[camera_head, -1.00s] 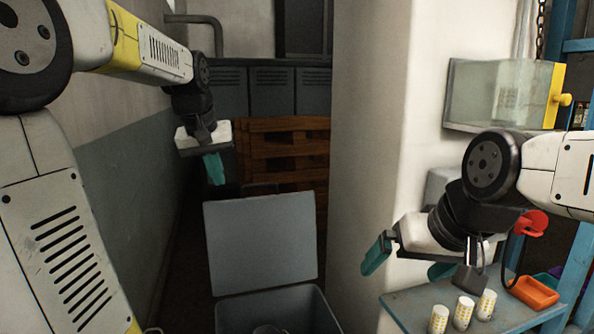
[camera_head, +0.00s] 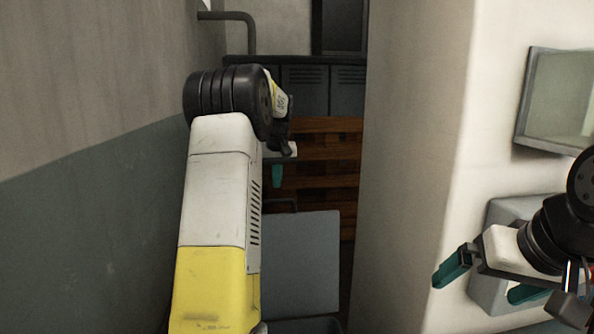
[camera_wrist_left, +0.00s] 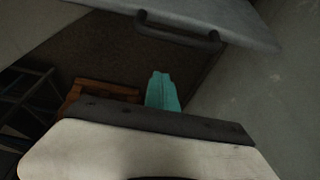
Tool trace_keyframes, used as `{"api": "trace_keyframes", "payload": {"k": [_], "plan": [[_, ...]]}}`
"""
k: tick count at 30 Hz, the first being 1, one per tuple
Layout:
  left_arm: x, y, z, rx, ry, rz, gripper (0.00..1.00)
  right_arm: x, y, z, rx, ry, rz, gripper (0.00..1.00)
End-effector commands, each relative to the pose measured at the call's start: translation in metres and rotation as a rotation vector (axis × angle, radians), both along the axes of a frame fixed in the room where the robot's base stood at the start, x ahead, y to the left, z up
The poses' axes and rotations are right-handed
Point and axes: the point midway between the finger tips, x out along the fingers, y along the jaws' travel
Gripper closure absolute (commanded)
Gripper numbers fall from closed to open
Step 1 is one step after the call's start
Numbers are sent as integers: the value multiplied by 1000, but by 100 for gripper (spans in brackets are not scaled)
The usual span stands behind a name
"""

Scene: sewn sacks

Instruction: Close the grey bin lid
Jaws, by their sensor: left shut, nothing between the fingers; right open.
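The grey bin lid (camera_head: 300,262) stands raised, tilted back behind the bin. Only a strip of the bin's rim (camera_head: 305,325) shows at the bottom edge of the head view. My left gripper (camera_head: 277,176) is shut and empty, above and behind the lid's upper edge, partly hidden by my left arm. In the left wrist view the lid (camera_wrist_left: 225,15) crosses the top with its dark handle (camera_wrist_left: 178,32), and the teal fingertips (camera_wrist_left: 162,92) are together below the handle, apart from it. My right gripper (camera_head: 485,282) is open and empty at the right, by the white pillar.
A white pillar (camera_head: 415,150) stands right of the bin. A wall (camera_head: 90,200) runs along the left. Wooden pallets (camera_head: 325,160) and grey lockers (camera_head: 305,88) stand behind. A glass-fronted box (camera_head: 560,95) hangs at upper right.

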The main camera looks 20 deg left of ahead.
Motion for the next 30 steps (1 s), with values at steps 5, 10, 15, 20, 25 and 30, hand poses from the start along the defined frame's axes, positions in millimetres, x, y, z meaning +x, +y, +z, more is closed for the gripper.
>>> {"api": "trace_keyframes", "payload": {"k": [5, 10, 15, 20, 25, 30], "plan": [[11, 5, -36, -1, 2, 0, 100, 0, 0, 0, 0, 0, 0, 0], [-13, -7, -31, -1, -2, -2, 100, 0, 0, 0, 0, 0, 0, 0], [-23, -12, -32, 0, -2, 0, 100, 0, 0, 0, 0, 0, 0, 0], [-25, -13, -32, 0, -2, -1, 100, 0, 0, 0, 0, 0, 0, 0], [-25, -13, -32, 0, -2, -1, 100, 0, 0, 0, 0, 0, 0, 0], [-25, -14, -31, 4, -9, -2, 100, 0, 0, 0, 0, 0, 0, 0]]}}
